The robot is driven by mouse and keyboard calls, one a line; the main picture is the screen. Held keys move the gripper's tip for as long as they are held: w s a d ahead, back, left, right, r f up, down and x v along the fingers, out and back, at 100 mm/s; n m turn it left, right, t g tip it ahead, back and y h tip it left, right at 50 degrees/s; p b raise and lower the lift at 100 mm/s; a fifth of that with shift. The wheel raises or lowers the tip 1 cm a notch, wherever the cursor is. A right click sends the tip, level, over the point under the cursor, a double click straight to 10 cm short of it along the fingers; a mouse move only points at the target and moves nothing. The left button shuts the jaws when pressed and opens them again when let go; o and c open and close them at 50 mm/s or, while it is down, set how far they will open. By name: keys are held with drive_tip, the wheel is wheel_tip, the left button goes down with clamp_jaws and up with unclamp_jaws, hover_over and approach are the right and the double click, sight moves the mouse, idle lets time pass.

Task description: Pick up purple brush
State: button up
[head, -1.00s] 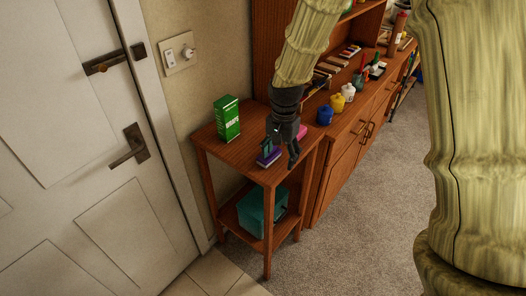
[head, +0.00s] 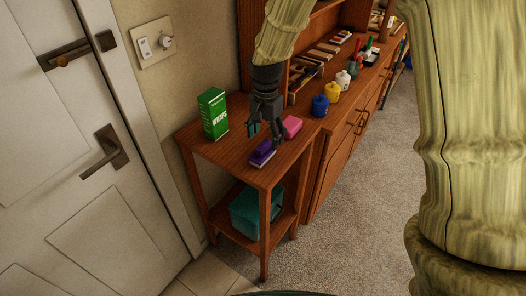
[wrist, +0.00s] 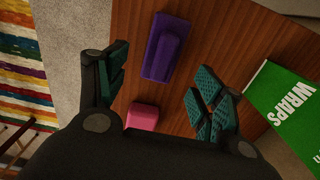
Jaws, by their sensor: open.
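The purple brush (head: 262,152) lies on the top of a small wooden side table (head: 228,157), near its front edge. In the wrist view the purple brush (wrist: 166,47) shows whole, with its raised handle upward, beyond the fingertips and roughly between their lines. My gripper (head: 266,134) is above the table, just behind and over the brush. The brush appears untouched.
A pink block (head: 292,126) lies close behind the brush; it also shows in the wrist view (wrist: 143,117). A green wraps box (head: 213,114) stands at the table's left. A teal bin (head: 245,212) is on the lower shelf. A cabinet (head: 345,130) with several jars adjoins the right.

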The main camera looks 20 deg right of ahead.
sight(264, 142)
drive_tip(key=shift+s+a+f+p, duration=0.1)
drive_tip(key=shift+f+p, duration=0.4)
drive_tip(key=shift+f, duration=0.4)
drive_tip(key=shift+a+f+p, duration=0.1)
drive_tip(key=shift+f+p, duration=0.35)
drive_tip(key=shift+f, duration=1.4)
drive_tip(key=c, duration=1.1)
